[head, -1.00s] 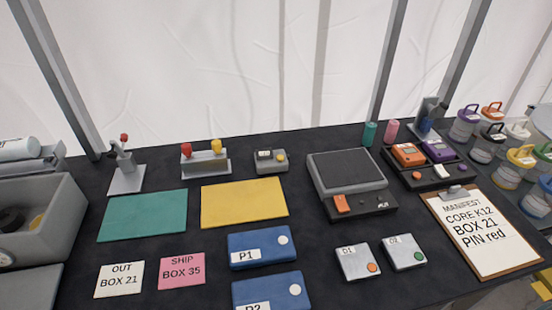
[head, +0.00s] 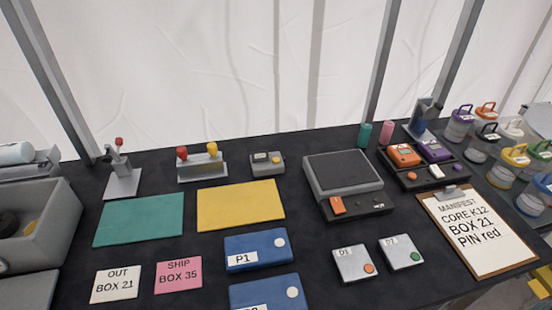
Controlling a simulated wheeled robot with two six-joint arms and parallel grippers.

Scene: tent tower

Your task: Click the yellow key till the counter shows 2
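A small grey counter device (head: 267,163) stands near the back middle of the black table in the head view. It has a small dark display (head: 261,157) and a round yellow key (head: 276,159) on its right side. The digits on the display are too small to read. Neither of my grippers is in view, and nothing touches the device.
A stand with red and yellow knobs (head: 203,171) is left of the counter. A yellow mat (head: 240,205) lies in front. A grey scale-like device (head: 343,172) stands to the right. A clipboard (head: 478,231) reads "MANIFEST CORE K12 BOX 21 PIN red".

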